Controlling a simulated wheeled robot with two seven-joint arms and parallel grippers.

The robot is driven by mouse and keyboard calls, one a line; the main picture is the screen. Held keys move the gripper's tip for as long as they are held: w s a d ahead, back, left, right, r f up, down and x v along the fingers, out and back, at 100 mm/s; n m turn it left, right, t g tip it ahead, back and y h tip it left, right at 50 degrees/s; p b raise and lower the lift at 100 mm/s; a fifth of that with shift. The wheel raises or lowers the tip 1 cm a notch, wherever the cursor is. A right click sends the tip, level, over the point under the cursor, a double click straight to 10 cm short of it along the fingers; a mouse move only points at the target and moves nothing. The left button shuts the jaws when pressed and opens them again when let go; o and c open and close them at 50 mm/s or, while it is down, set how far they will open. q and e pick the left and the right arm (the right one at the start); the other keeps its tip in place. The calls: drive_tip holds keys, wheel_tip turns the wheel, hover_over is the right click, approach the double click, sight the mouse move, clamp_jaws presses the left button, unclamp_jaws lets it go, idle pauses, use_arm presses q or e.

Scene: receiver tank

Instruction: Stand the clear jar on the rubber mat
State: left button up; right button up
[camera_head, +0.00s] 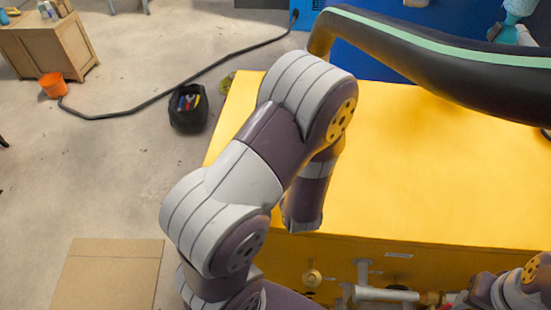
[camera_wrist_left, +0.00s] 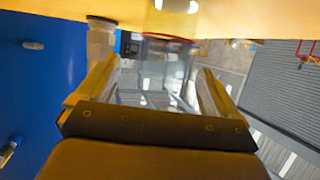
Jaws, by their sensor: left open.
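My left gripper (camera_wrist_left: 155,72) is open in the left wrist view, its two fingers spread apart. A clear, see-through shape, probably the clear jar (camera_wrist_left: 172,20), shows at the top centre, beyond and between the fingers. It looks yellowish against the yellow surface and has a dark red band below. I cannot tell whether it touches a finger. In the head view my left arm bends over the yellow tank top (camera_head: 440,170), and its gripper is hidden. My right arm shows only at the lower right corner; its gripper is out of view. I cannot make out the rubber mat.
A thick black curved piece with a green stripe (camera_head: 430,50) spans above the tank top. Pipe fittings (camera_head: 385,294) line the tank's front. A black bin (camera_head: 188,108), an orange bucket (camera_head: 53,84) and a cardboard sheet (camera_head: 108,275) lie on the floor to the left.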

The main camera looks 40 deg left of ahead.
use_arm(q)
drive_tip(key=w+a+p, duration=0.2)
drive_tip(key=a, duration=0.1)
drive_tip(key=shift+a, duration=0.2)
drive_tip(key=shift+x, duration=1.1)
drive_tip(key=shift+w+f, duration=0.2)
drive_tip(key=shift+f, duration=0.1)
drive_tip(key=shift+s+d+r, duration=0.1)
drive_tip(key=shift+d, duration=0.05)
drive_tip(key=c, duration=1.1)
drive_tip(key=shift+c, duration=0.3)
